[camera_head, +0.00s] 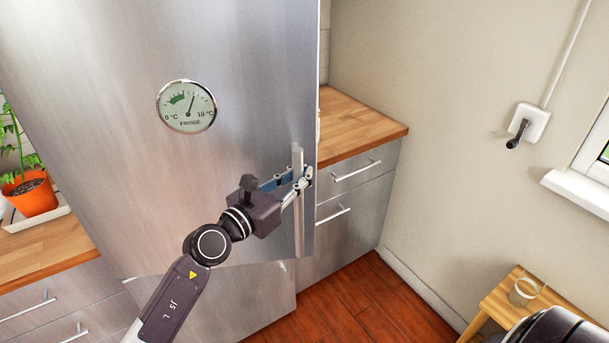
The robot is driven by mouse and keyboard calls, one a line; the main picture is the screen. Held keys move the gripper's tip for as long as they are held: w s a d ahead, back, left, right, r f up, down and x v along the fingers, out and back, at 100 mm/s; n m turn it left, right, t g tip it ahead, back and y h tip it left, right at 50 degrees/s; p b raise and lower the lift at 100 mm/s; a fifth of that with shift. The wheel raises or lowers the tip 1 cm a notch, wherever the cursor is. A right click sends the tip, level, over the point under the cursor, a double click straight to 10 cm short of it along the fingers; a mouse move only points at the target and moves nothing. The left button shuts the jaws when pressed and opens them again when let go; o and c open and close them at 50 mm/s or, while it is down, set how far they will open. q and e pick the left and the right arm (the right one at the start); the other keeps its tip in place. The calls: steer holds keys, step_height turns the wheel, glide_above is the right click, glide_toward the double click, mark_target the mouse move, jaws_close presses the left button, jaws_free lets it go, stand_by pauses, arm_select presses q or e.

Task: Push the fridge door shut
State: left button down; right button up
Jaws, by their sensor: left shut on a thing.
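The fridge door (110,150) is a tall brushed-steel panel with a round dial gauge (187,106) on it. Its lower edge runs at a different angle from the counter fronts, so it looks partly open, with its right edge swung out. A vertical bar handle (298,235) sits near that edge. My left gripper (298,182) is shut on the upper part of the handle, its fingers around the bar. The gap behind the door is hidden. My right gripper is not in view.
A wooden counter with steel drawers (355,190) stands right of the fridge. On the left counter (45,248) is a plant in an orange pot (32,197). A small wooden table (500,305) with a glass (523,291) is at lower right. Some red-brown floor (365,300) is clear.

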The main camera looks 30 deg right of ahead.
arm_select(q)
steer(key=shift+w+a+f, duration=0.1)
steer(key=shift+w+a, duration=0.25)
steer(key=shift+w, duration=0.05)
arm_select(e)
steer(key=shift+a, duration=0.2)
arm_select(q)
steer(key=c, duration=2.3)
jaws_free()
steer(key=o, duration=0.5)
steer(key=shift+w+a, duration=0.1)
steer(key=shift+a, duration=0.25)
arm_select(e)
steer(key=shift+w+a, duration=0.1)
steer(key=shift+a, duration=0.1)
arm_select(q)
steer(key=shift+d, duration=0.2)
steer(key=shift+s, duration=0.2)
steer(key=shift+v, duration=5.95)
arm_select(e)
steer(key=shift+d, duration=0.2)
arm_select(q)
steer(key=shift+w+a+f, duration=0.1)
